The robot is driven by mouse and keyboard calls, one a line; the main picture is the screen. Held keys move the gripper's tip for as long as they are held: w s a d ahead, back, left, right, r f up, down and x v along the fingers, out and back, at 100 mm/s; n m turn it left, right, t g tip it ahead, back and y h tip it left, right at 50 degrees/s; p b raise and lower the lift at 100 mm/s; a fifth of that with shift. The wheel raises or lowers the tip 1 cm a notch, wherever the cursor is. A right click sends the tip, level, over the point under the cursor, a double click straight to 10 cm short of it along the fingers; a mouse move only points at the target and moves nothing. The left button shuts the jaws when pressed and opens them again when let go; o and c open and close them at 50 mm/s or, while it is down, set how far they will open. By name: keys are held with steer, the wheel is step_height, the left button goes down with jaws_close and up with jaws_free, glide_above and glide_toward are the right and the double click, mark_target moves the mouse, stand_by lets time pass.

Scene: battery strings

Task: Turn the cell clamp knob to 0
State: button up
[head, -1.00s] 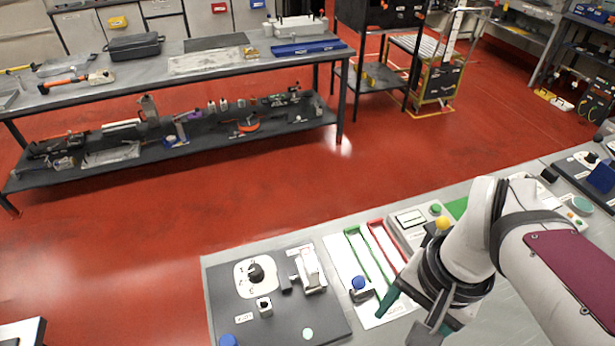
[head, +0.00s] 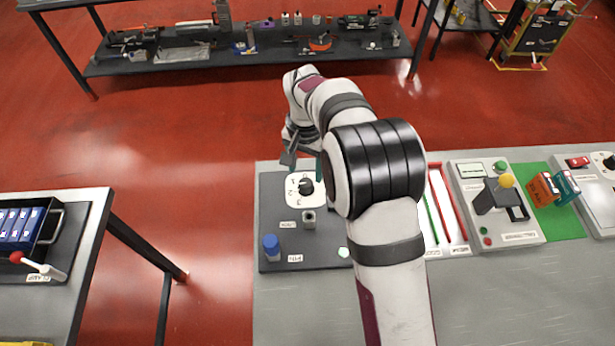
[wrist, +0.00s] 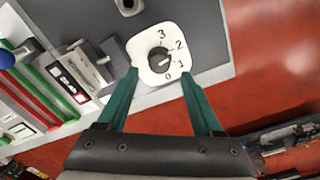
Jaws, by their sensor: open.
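The knob (head: 306,187) is black and round, on a white dial plate marked with numbers, on the dark panel (head: 281,205). In the wrist view the knob (wrist: 159,60) sits near the middle of its white plate (wrist: 144,73), with 3, 2, 1 and 0 around one side. I cannot tell for sure which number it points to. My gripper (head: 304,161) is open above the far side of the dial.
A small grey post (head: 309,219) and a blue-capped pin (head: 271,247) stand on the same panel. A silver clamp block (wrist: 92,69) is left of the dial in the wrist view. Red floor lies beyond the bench edge.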

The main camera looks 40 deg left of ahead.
mark_target(306, 182)
steer(key=shift+f, duration=0.75)
steer(key=shift+f, duration=1.8)
jaws_close()
steer(key=m, duration=0.5)
steer(key=shift+m, duration=0.3)
steer(key=m, duration=0.8)
steer(key=shift+m, duration=0.4)
steer(key=m, duration=0.5)
steer(key=shift+r, duration=0.1)
jaws_free()
